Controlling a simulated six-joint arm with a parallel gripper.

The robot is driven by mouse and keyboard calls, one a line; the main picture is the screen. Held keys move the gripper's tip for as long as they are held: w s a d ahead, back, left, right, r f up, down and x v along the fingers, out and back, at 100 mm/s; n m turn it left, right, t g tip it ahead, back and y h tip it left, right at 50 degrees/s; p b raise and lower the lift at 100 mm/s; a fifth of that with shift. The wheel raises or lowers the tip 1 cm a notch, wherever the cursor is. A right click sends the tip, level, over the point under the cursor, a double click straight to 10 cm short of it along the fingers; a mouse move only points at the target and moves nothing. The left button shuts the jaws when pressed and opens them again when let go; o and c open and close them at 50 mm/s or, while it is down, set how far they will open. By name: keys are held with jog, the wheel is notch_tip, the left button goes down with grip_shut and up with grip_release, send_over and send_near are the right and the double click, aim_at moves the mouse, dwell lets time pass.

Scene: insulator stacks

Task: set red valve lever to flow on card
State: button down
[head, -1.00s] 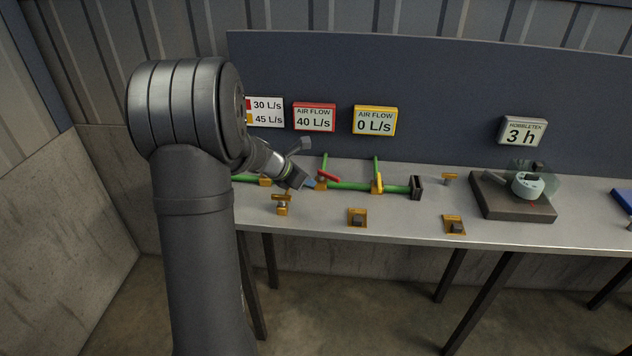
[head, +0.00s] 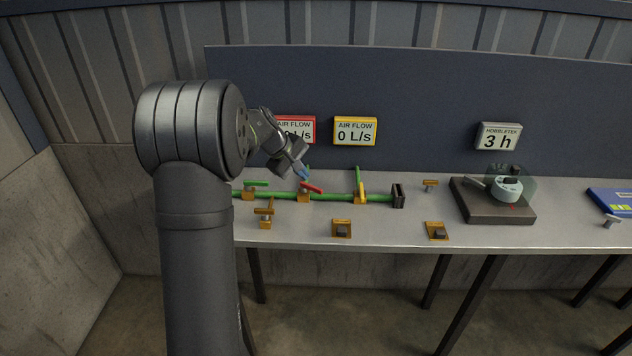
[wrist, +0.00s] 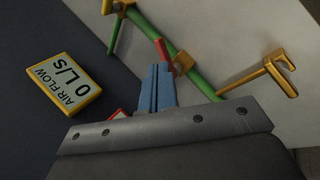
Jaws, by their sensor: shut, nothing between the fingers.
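The red valve lever (head: 313,187) sits on the green pipe (head: 335,197), slanting down to the right. It also shows in the wrist view (wrist: 162,50), just beyond my fingertips. My gripper (head: 303,172) is shut and empty, its blue fingers (wrist: 157,88) pointing down just above and behind the red lever. I cannot tell whether they touch it. The red-framed air flow display (head: 300,130) has its first digit hidden by my arm; "0 L/s" shows. The target card is hidden behind my arm.

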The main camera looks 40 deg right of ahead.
aim_at(311, 190)
jog(key=w+d+r+m+t+y, duration=0.25)
jog(key=d+m, duration=0.55)
jog(key=m, duration=0.8)
jog(key=shift+g, duration=0.35)
jog(key=x, duration=0.7)
jog(key=s+x, duration=0.1)
jog(key=x, duration=0.3)
jog(key=shift+w+a+f, duration=0.1)
jog(key=shift+a, duration=0.25)
jog(key=shift+s+a+r, duration=0.15)
jog(key=shift+a, duration=0.4)
jog(key=shift+s+a+r, duration=0.15)
jog(key=shift+a, duration=0.4)
jog(key=shift+s+a+f, duration=0.1)
jog(key=shift+s+a, duration=0.1)
jog(key=shift+a, duration=0.6)
